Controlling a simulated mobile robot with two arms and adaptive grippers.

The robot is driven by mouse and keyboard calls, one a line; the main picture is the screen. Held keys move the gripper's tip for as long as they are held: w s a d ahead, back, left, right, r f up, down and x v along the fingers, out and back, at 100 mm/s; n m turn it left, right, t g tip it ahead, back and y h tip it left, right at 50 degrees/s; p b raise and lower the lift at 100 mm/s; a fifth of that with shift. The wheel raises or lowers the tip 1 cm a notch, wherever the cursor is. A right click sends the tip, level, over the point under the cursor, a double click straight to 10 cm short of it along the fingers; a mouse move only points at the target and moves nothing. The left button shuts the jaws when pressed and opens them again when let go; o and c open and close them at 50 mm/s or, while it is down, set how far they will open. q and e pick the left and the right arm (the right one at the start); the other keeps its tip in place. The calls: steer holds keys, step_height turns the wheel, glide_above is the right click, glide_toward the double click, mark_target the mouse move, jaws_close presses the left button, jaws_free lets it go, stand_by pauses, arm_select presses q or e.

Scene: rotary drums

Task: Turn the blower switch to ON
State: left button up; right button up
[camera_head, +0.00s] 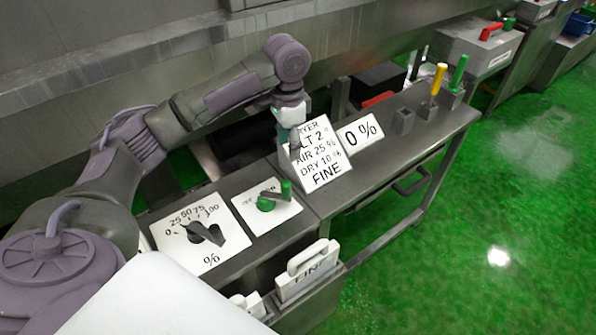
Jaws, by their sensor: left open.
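The blower switch is probably the green knob (266,204) on a small white plate (285,212) on the grey bench. A grey lever runs from the knob to the right, beside a green upright piece (286,190). Small lettering on the plate is partly hidden, so the switch's setting is hard to read. My left gripper (291,142) hangs above and behind the plate, at the left edge of the text sign. It is open, apart from the switch, and holds nothing visible. My right gripper is out of view.
A percent dial (207,233) sits left of the switch. A text sign (320,155) and a "0 %" sign (360,133) stand to the right. Yellow (438,79) and green (459,72) handles rise at the bench's far end. Green floor (490,220) lies open at right.

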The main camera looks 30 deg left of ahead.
mark_target(287, 182)
arm_select(q)
steer(key=shift+s+f, duration=0.9)
steer(key=shift+s, duration=0.1)
steer(key=f, duration=0.1)
steer(key=f+p, duration=0.1)
steer(key=f, duration=0.1)
steer(key=shift+s+f, duration=0.2)
steer(key=shift+f, duration=0.1)
steer(key=f, duration=0.3)
steer(key=shift+w+f, duration=0.4)
step_height(287, 182, down, 3)
steer(key=shift+r+p, duration=0.1)
steer(key=shift+p, duration=0.3)
steer(key=shift+f, duration=0.35)
steer(key=shift+c, duration=0.7)
steer(key=c, duration=0.8)
jaws_close()
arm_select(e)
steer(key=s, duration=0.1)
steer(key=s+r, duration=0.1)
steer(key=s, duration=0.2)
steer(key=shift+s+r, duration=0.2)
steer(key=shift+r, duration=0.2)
